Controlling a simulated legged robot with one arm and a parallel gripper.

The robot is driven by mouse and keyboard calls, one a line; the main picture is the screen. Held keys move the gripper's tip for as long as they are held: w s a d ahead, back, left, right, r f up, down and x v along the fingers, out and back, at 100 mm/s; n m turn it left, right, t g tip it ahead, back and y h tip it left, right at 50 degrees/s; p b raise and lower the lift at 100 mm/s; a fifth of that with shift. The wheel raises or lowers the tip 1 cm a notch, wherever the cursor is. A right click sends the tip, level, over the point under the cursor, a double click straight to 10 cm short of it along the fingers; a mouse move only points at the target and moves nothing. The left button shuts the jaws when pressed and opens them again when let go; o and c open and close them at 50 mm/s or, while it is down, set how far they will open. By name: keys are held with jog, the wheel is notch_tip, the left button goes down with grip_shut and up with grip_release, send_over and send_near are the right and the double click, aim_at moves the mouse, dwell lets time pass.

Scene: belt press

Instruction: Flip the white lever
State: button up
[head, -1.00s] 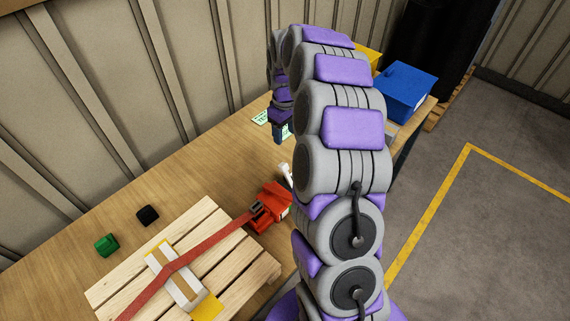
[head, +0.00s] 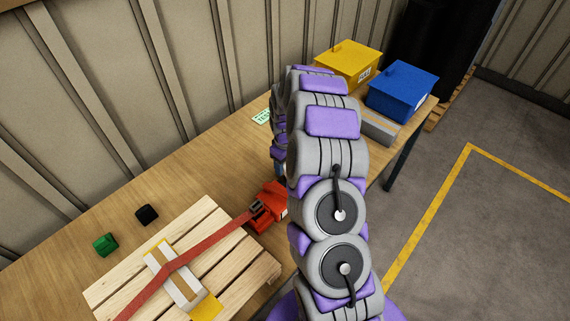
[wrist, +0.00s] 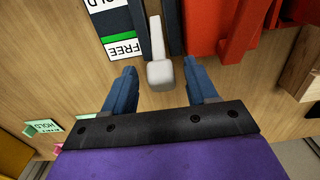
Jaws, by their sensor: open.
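The white lever (wrist: 158,45) is a pale bar with a thicker, blocky end in the upper middle of the wrist view. It stands beside a red device (wrist: 232,30), which also shows in the head view (head: 268,206) on the bench. My gripper (wrist: 160,68) is open, its two dark blue fingers on either side of the lever's blocky end. Gaps show between both fingers and the lever, and I cannot tell the depth. In the head view my arm hides the lever and most of the gripper.
A FREE label (wrist: 122,46) with a green strip lies left of the lever. A red strap (head: 190,258) runs over a wooden pallet (head: 232,287). Yellow (head: 347,62) and blue (head: 402,90) boxes stand at the bench's far end.

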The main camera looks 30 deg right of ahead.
jog(key=shift+f, duration=0.15)
grip_shut()
dwell(0.5)
